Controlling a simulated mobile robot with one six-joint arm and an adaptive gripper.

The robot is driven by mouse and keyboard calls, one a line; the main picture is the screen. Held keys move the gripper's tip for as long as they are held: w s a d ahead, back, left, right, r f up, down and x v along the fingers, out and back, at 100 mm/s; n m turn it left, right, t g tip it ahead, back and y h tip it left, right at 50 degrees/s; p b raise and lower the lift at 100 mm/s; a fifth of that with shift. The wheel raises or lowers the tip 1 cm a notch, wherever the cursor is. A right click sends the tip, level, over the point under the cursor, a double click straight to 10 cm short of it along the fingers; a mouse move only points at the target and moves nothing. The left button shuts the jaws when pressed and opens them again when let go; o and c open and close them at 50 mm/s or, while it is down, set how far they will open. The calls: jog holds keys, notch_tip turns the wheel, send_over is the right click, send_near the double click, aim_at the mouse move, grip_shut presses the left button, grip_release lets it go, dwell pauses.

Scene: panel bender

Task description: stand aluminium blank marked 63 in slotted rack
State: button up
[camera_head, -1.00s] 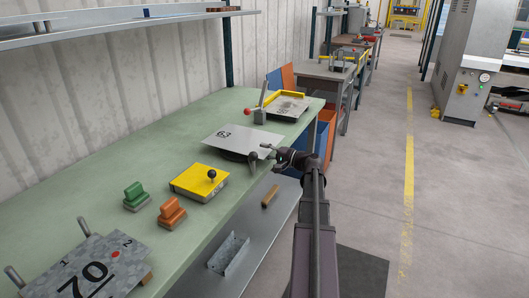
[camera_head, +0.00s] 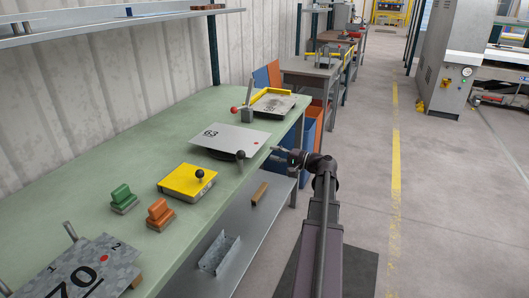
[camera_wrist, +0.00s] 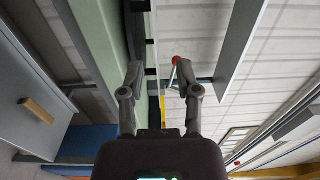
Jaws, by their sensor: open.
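The aluminium blank marked 63 (camera_head: 228,137) lies flat on the green bench, raised on a dark support, with a red dot near its right end. My gripper (camera_head: 275,153) is just off the blank's right end, beyond the bench's front edge, pointing left, and holds nothing. In the wrist view my gripper (camera_wrist: 158,72) has its two fingers spread apart; a thin pale strip runs between them, and I cannot tell whether it is the blank's edge. I cannot make out a slotted rack with certainty in either view.
A red-knobbed lever (camera_head: 247,108) and a yellow-edged fixture (camera_head: 272,100) stand behind the blank. A lower shelf (camera_head: 225,237) runs below. The right floor is open.

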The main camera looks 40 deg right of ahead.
jog(key=shift+v, duration=1.45)
